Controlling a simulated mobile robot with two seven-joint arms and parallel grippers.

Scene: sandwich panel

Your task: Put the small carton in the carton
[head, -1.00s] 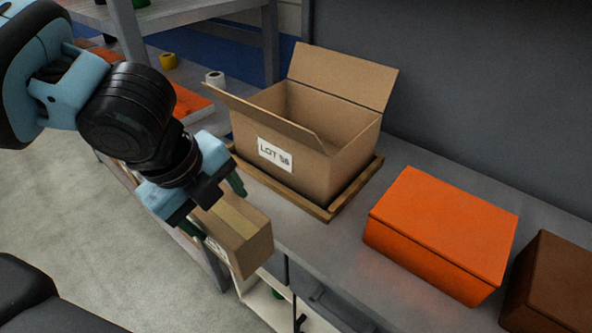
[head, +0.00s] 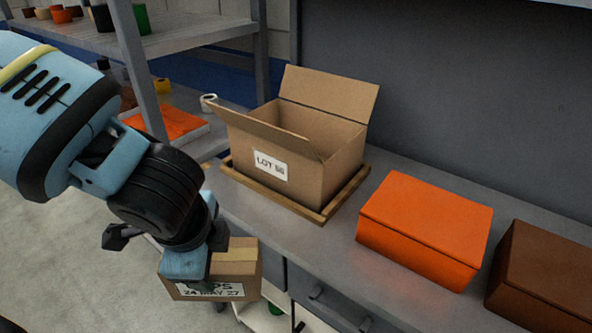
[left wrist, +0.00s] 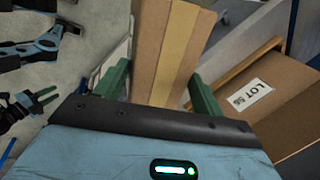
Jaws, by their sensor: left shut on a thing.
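The small carton (head: 243,266) is a brown taped box with a white label reading partly "24 MAY 27". My left gripper (head: 212,252) is shut on it and holds it in front of the bench edge, below and left of the carton. In the left wrist view the small carton (left wrist: 172,50) is between the green fingers. The carton (head: 308,184) is a larger open box labelled "LOT 56", with flaps raised. Its inside bottom is hidden. It also shows in the left wrist view (left wrist: 285,112). My right gripper (left wrist: 40,100) appears small at the left there; its opening is unclear.
The carton stands on a wooden tray (head: 328,213) on the grey bench (head: 338,250). An orange box (head: 425,225) and a brown box (head: 545,275) stand to its right. A shelf rack (head: 185,38) with pots is behind left. A post rises left of the carton.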

